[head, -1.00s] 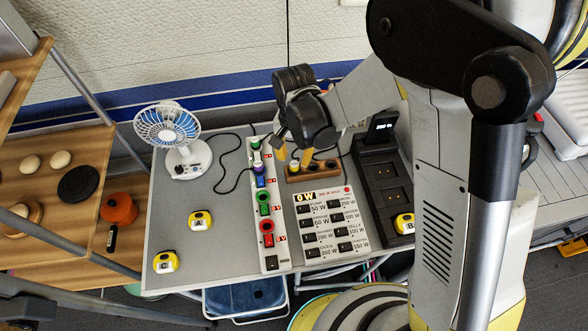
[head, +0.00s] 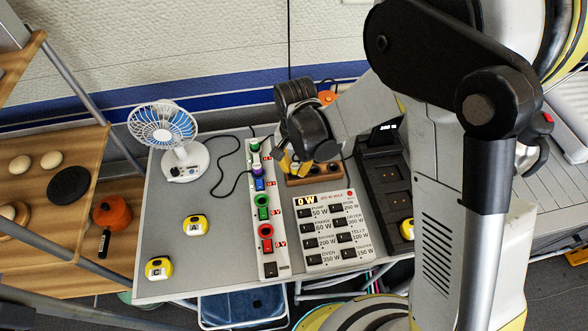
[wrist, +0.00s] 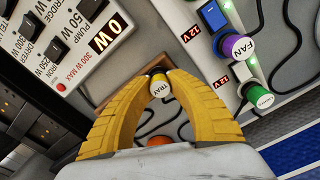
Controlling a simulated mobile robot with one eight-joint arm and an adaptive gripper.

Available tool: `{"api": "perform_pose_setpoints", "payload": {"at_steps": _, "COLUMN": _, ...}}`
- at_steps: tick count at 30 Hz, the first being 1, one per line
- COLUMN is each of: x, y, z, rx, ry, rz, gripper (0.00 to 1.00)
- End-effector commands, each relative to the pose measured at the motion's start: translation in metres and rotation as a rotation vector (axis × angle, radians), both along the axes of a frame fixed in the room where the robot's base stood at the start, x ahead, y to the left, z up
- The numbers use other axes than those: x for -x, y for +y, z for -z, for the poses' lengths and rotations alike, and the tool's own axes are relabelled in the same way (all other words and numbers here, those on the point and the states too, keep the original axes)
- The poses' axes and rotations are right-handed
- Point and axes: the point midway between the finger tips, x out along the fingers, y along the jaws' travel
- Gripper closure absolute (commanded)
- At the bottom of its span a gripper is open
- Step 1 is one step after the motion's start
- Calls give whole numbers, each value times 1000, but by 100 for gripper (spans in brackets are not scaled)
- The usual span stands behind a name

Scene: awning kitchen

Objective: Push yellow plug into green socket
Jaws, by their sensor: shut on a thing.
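The yellow plug, labelled TRAY, (wrist: 161,87) is between my gripper's fingertips in the wrist view. My gripper (head: 291,164) is shut on it, over the left end of the wooden block (head: 320,178); I cannot tell whether the plug still sits in the block. The green socket (head: 262,207) is on the white strip (head: 270,256), below and to the left of my gripper in the head view. The wrist view does not clearly show this socket.
A purple FAN plug (wrist: 238,47) sits in a blue socket, with a green plug (wrist: 258,95) beside it. A red socket (head: 266,239) is lower on the strip. A switch panel (head: 329,231) lies to the right.

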Motion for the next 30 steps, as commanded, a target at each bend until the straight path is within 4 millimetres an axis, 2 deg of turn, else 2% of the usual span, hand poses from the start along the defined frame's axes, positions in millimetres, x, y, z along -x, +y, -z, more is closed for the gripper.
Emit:
{"api": "perform_pose_setpoints", "payload": {"at_steps": 10, "x": 0, "y": 0, "z": -2, "rx": 0, "ry": 0, "rz": 0, "gripper": 100}}
{"api": "perform_pose_setpoints", "payload": {"at_steps": 30, "x": 0, "y": 0, "z": -25, "rx": 0, "ry": 0, "rz": 0, "gripper": 100}}
